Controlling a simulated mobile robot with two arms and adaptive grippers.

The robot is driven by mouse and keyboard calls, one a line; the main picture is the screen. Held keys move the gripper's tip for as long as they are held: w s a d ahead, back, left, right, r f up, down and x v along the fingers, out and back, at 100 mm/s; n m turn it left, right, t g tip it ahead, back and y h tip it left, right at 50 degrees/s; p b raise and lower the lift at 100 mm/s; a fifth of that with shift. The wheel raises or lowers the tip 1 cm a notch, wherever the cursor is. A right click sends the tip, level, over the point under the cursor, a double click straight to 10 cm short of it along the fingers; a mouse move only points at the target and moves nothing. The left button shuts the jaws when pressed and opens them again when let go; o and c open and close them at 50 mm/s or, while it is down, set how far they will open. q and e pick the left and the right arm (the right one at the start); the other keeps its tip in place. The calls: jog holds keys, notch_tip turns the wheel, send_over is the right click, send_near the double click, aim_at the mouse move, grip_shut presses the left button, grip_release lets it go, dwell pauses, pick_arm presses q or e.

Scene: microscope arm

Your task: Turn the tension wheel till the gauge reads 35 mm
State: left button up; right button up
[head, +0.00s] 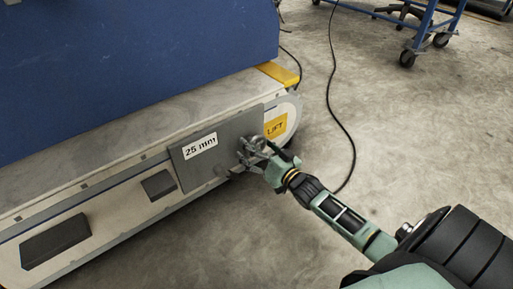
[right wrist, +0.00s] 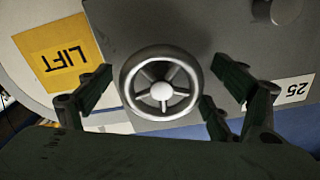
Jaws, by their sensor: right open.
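The tension wheel is a small silver spoked handwheel (right wrist: 161,90) on a grey panel, seen close in the right wrist view. In the head view the wheel (head: 255,145) is partly hidden by my right gripper (head: 243,160). The gauge label (head: 200,145) on the grey panel reads "25 mm" in the head view. In the right wrist view only the upside-down "25" of the label (right wrist: 293,91) shows. My left gripper is not in view.
A yellow "LIFT" sticker (head: 275,126) is beside the panel. A round grey knob (right wrist: 283,10) sits on the panel. The machine has a large blue upper body (head: 130,60). A black cable (head: 345,130) runs over the open concrete floor. A blue wheeled frame (head: 425,30) stands behind.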

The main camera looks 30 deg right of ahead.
jog(key=shift+c, duration=0.6)
jog(key=c, duration=1)
